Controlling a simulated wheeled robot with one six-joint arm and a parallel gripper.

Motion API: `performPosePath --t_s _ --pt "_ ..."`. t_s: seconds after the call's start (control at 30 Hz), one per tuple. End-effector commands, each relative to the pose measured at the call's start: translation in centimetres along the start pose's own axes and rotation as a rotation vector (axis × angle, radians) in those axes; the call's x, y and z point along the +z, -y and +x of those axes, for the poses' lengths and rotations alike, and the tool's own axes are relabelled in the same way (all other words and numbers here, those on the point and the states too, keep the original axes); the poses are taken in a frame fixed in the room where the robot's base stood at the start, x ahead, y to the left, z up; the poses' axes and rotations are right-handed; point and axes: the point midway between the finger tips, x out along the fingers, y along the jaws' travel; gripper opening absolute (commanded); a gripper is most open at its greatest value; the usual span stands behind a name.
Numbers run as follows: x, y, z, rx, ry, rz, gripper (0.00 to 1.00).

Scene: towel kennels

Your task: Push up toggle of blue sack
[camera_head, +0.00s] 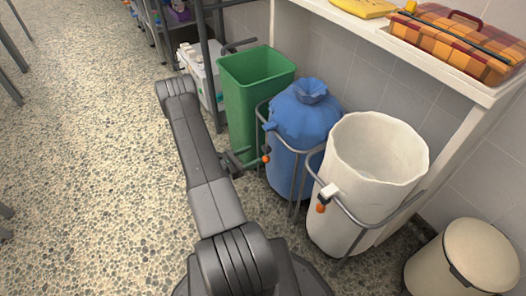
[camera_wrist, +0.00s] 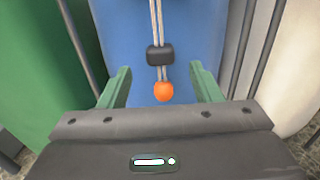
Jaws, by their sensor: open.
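The blue sack (camera_head: 303,122) hangs in a metal frame, its top gathered shut. Its black toggle (camera_wrist: 160,55) sits on a pair of pale cords (camera_wrist: 156,20) in the wrist view, with an orange bead (camera_wrist: 164,92) at the cord end just below. The bead also shows small in the head view, in front of the sack. My gripper (camera_wrist: 160,70) is open. Its green fingers stand to the left and right of the cord, apart from it, with the bead between them and the toggle just beyond the tips. In the head view my gripper is low beside the sack.
A green bin (camera_head: 252,95) stands left of the sack. A white sack (camera_head: 365,165) with its own toggle (camera_head: 329,191) stands right. Metal frame bars (camera_wrist: 262,45) run close by. A pedal bin (camera_head: 470,255) is at bottom right. Speckled floor (camera_head: 90,150) at left is clear.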

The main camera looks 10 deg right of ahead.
Motion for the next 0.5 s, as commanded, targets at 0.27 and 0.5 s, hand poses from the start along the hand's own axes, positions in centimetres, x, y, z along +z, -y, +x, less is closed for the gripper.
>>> performPosePath --t_s 0.27,0.5 --pt "-0.1 0.1 3.0 -0.003 0.000 0.000 0.58" --pt "-0.1 0.1 5.1 -0.003 0.000 0.001 0.58"
